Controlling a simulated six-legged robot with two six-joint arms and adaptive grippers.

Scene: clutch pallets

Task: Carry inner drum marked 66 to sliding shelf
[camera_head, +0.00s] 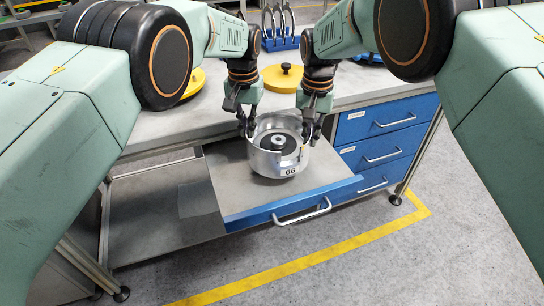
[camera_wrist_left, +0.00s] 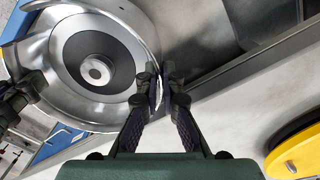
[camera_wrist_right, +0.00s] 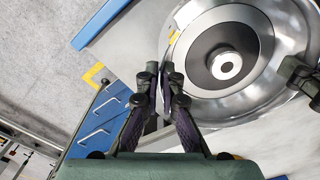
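The inner drum (camera_head: 289,160), a silvery open cylinder with a dark ring and hub inside, shows a "66" label on its front. It is upright over the pulled-out sliding shelf (camera_head: 240,195), a grey board with a blue front and handle. Whether its base touches the board is hard to tell. My left gripper (camera_head: 246,129) is shut on the drum's left wall, and my right gripper (camera_head: 312,135) is shut on its right wall. The drum's rim also shows in the left wrist view (camera_wrist_left: 45,95) and the right wrist view (camera_wrist_right: 290,25).
The worktop (camera_head: 180,125) behind holds a yellow knobbed disc (camera_head: 282,78), another yellow disc (camera_head: 195,82) and a blue rack (camera_head: 281,42). Blue drawers (camera_head: 385,118) stand right of the shelf. Floor in front, marked by a yellow line (camera_head: 330,254), is clear.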

